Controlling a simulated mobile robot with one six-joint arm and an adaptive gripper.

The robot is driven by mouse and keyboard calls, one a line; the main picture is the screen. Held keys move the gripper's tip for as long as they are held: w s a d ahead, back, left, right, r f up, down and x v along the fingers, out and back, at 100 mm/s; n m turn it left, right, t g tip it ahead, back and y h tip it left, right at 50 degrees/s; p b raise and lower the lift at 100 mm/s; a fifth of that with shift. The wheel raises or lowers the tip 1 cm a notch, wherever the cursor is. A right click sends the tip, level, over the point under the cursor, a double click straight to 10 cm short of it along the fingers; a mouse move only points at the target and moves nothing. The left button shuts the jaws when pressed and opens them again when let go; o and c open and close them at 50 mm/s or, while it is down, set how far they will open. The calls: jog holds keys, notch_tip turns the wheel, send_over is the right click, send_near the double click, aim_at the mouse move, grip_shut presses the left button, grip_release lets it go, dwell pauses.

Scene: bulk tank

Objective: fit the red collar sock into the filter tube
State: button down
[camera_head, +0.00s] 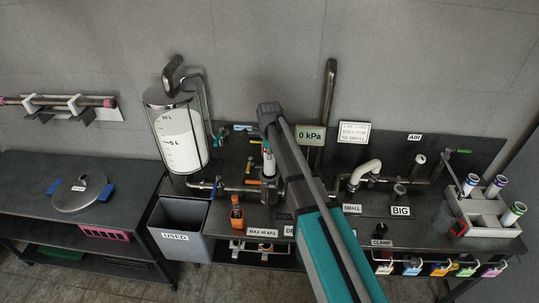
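My arm rises from the bottom right and crosses the middle of the bench. Near its dark upper end there are dark parts and a small white piece (268,160), and I cannot make out my gripper's fingers or whether they hold anything. White socks with coloured collars stand upright in a grey rack (487,222) at the right end of the bench. A purple-collared sock (472,183) and a green-collared sock (513,213) show there. A red patch (459,228) shows at the rack's left side; I cannot tell if it is the red collar. I cannot pick out the filter tube for certain among the pipes.
A grey USED bin (180,235) stands at the bench's left end, near an orange bottle (237,213). A glass tank (180,138) stands behind. A pink-ended rod (60,101) hangs on the left wall. Metal pipes (330,110) and small signs crowd the bench.

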aim_at(269, 176)
jog(key=shift+f+b, duration=5.25)
jog(key=shift+f, duration=0.1)
dwell(0.7)
jog(key=c, duration=0.7)
grip_release()
jog(key=shift+r, duration=0.1)
jog(key=shift+r, duration=0.1)
notch_tip(269, 176, up, 13)
jog(key=p, duration=1.3)
